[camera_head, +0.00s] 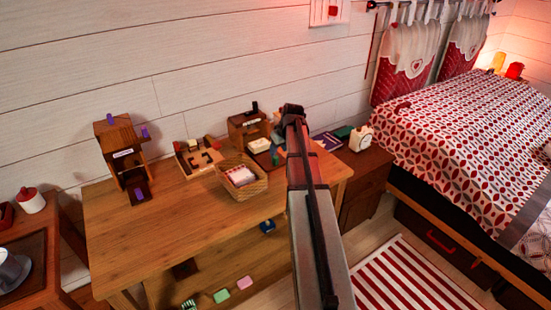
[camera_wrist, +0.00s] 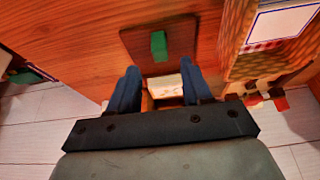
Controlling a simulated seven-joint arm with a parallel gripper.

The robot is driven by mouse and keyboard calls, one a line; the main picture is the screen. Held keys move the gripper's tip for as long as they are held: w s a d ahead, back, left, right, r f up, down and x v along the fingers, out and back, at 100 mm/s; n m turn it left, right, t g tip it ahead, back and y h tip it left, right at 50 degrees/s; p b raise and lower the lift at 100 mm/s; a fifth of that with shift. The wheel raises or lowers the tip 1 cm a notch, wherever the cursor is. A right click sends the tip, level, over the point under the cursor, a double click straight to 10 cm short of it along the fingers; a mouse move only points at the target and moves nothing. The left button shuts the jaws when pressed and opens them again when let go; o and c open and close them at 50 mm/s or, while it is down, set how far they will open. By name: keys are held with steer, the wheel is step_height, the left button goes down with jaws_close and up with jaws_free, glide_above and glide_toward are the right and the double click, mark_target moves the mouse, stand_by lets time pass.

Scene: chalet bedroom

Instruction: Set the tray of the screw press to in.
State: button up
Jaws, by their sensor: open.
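A wooden box-like device (camera_head: 250,128) with a label and a dark knob on top stands near the wall, beside my gripper (camera_head: 282,122). A cream block (camera_head: 259,146) shows at its front, with a dark plate bearing a green block (camera_head: 275,158) further forward. In the wrist view my gripper (camera_wrist: 160,80) is open, its blue fingers either side of the cream block (camera_wrist: 168,88); contact cannot be told. The dark plate (camera_wrist: 137,47) with its upright green block (camera_wrist: 158,46) lies beyond the fingertips. Another labelled wooden device (camera_head: 121,148) with purple knobs stands left. The labels are unreadable, so which is the screw press is unclear.
A woven basket (camera_head: 258,186) stands close in front of the device; it also shows in the wrist view (camera_wrist: 243,62). A wooden puzzle board (camera_head: 196,160) lies to the left. Books (camera_head: 328,141) and a clock (camera_head: 359,138) are to the right. The front-left tabletop (camera_head: 150,240) is clear.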

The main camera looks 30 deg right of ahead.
mark_target(276, 156)
steer(key=shift+x, duration=3.4)
jaws_close()
